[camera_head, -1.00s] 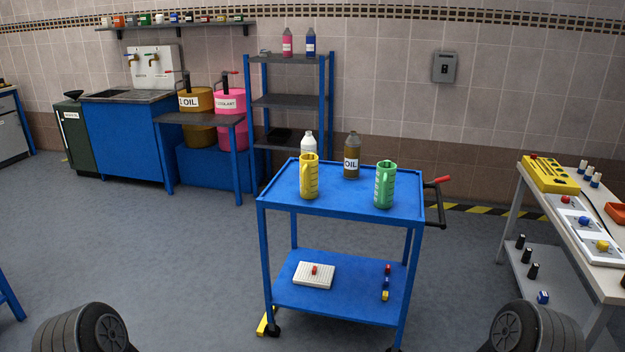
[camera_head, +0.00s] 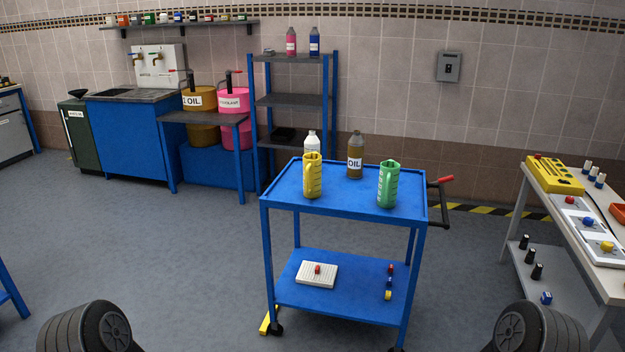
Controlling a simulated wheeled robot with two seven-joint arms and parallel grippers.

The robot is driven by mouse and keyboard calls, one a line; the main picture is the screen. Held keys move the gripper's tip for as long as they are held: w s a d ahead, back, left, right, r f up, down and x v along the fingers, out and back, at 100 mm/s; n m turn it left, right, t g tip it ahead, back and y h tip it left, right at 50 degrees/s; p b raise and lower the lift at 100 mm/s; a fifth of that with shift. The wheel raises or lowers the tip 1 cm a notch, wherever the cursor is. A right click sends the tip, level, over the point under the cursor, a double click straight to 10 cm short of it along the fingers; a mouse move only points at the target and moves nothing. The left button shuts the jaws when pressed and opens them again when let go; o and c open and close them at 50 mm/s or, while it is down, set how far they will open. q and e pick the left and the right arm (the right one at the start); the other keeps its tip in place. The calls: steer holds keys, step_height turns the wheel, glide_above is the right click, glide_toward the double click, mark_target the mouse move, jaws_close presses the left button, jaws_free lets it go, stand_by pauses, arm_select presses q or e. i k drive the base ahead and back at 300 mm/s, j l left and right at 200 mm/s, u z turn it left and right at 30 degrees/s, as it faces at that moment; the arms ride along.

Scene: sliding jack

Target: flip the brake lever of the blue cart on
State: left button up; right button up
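The blue cart (camera_head: 340,205) stands in the middle of the view, with a blue top tray and a lower shelf. A yellow lever-like piece (camera_head: 267,321) sits low at its front left leg, beside a black caster (camera_head: 277,329). A black handle with a red grip (camera_head: 441,181) sticks out at the cart's right end. Whether the yellow piece is on or off cannot be told. Dark rounded parts of my arms show at the bottom left and bottom right corners. Neither gripper is in view.
A yellow jug (camera_head: 313,177), a green jug (camera_head: 387,185), a white bottle (camera_head: 312,143) and an oil bottle (camera_head: 355,158) stand on the cart. A workbench (camera_head: 590,250) stands at the right. The floor (camera_head: 180,250) left of the cart is clear.

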mark_target(451, 178)
steer(key=i+j+z, duration=0.15)
steer(key=i+z, duration=0.2)
steer(key=i+j+z, duration=0.65)
steer(key=i+u, duration=0.1)
steer(key=u, duration=0.35)
steer(key=i+u, duration=0.1)
steer(key=u, duration=0.35)
